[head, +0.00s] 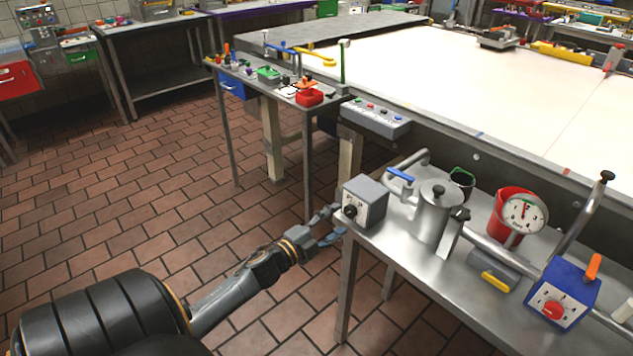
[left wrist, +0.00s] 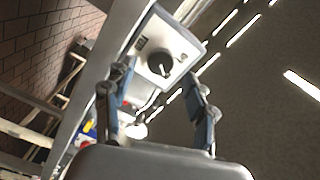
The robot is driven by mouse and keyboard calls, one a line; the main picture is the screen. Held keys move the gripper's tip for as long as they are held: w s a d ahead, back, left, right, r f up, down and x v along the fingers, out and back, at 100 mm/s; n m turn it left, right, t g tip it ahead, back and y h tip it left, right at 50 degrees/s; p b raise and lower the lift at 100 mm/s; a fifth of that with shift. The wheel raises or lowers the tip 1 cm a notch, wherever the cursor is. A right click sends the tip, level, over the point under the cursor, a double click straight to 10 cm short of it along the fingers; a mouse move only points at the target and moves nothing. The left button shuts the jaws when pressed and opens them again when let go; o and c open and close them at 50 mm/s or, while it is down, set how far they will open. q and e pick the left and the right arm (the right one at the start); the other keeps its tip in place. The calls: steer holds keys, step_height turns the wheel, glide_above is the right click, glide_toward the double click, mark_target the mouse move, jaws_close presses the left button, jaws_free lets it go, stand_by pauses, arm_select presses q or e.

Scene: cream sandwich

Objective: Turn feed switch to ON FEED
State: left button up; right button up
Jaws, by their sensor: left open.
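A grey switch box (head: 371,199) with a black rotary knob (head: 350,211) on its light front plate stands at the left end of the steel bench. My left gripper (head: 332,226) is open and empty just left of this box, with its fingers toward the knob. In the left wrist view the box (left wrist: 182,42) and its knob (left wrist: 160,64) lie ahead, with the knob between the open fingers (left wrist: 160,82) and apart from them. The knob's pointer and the plate's labels are too small to read. My right gripper is not in view.
On the steel bench (head: 398,252) stand a metal canister (head: 434,214), a red container with a dial gauge (head: 523,213) and a blue box (head: 562,293) with a red knob. A bench leg (head: 345,290) is close below the gripper. The tiled floor at left is clear.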

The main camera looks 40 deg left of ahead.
arm_select(q)
steer(key=s, duration=0.9)
steer(key=shift+s+a, duration=0.2)
steer(key=shift+a, duration=0.15)
steer(key=s+d+f+n+g+y, duration=0.1)
steer(key=s+f+n+g, duration=0.25)
steer(key=f, duration=0.75)
steer(key=s+d+f+n+g+y, duration=0.15)
steer(key=s+f, duration=0.25)
steer(key=f, duration=0.6)
steer(key=s+d+f+n+g+y, duration=0.1)
steer(key=s+f+n+g, duration=0.25)
steer(key=f, duration=0.75)
steer(key=s+d+f+n+g, duration=0.1)
steer(key=s+d+f+g, duration=0.1)
steer(key=s+d+f, duration=0.2)
steer(key=s+d+f+n+g+h, duration=0.1)
steer(key=s+d+f+g, duration=0.2)
steer(key=s, duration=0.9)
steer(key=s+d+f+n+g+h, duration=0.1)
steer(key=s+d+f+n+g, duration=0.1)
steer(key=s+d+f, duration=0.5)
step_height(320, 180, down, 4)
steer(key=shift+s+r+g, duration=0.15)
steer(key=shift+s+g, duration=0.6)
steer(key=shift+s, duration=0.15)
